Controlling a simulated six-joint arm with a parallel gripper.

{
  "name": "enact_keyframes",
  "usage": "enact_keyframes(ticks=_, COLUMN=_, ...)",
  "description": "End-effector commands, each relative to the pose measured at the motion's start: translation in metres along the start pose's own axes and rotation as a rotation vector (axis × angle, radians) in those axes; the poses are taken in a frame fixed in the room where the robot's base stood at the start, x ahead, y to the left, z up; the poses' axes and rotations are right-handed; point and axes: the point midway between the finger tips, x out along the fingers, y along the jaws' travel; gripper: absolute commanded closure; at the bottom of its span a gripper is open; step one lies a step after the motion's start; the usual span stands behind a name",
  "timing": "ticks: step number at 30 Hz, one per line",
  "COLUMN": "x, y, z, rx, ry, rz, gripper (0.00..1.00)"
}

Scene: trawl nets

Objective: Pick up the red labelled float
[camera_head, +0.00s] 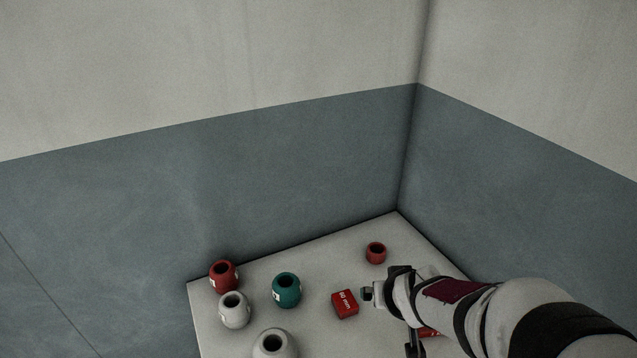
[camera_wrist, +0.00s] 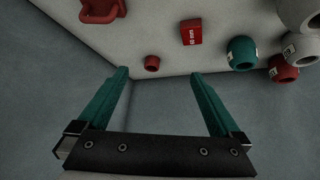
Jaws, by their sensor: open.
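The red labelled float (camera_head: 223,276) is a round red float with a dark hole in its top and a pale label on its side. It stands at the table's back left corner in the head view. In the wrist view it (camera_wrist: 283,70) is at the right edge, outside my fingers. My gripper (camera_wrist: 157,74) is open and empty, its teal fingers apart. In the head view it is over the right part of the table, well to the right of the labelled float; its fingertips are not clear there.
Beside the red float stand a labelled white float (camera_head: 235,312), a labelled teal float (camera_head: 286,291) and a larger white float (camera_head: 274,345). A red box (camera_head: 345,304) lies mid-table. A small red float (camera_head: 376,253) stands near the back corner. Another red object (camera_wrist: 101,10) is partly hidden by my arm.

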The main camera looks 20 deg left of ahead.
Motion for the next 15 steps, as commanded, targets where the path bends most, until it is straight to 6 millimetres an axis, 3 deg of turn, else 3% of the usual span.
enact_keyframes(ticks=1, x=0.035, y=-0.043, z=-0.019, rx=-0.128, ry=0.089, rz=-0.102, gripper=0.00)
enact_keyframes(ticks=3, x=0.068, y=-0.111, z=-0.034, rx=-0.285, ry=0.229, rz=-0.275, gripper=0.00)
enact_keyframes(ticks=6, x=0.088, y=-0.193, z=-0.028, rx=-0.430, ry=0.365, rz=-0.506, gripper=0.00)
enact_keyframes(ticks=9, x=0.090, y=-0.240, z=-0.012, rx=-0.500, ry=0.435, rz=-0.657, gripper=0.00)
enact_keyframes(ticks=12, x=0.092, y=-0.260, z=-0.007, rx=-0.524, ry=0.462, rz=-0.713, gripper=0.00)
enact_keyframes(ticks=15, x=0.107, y=-0.278, z=-0.012, rx=-0.526, ry=0.465, rz=-0.718, gripper=0.00)
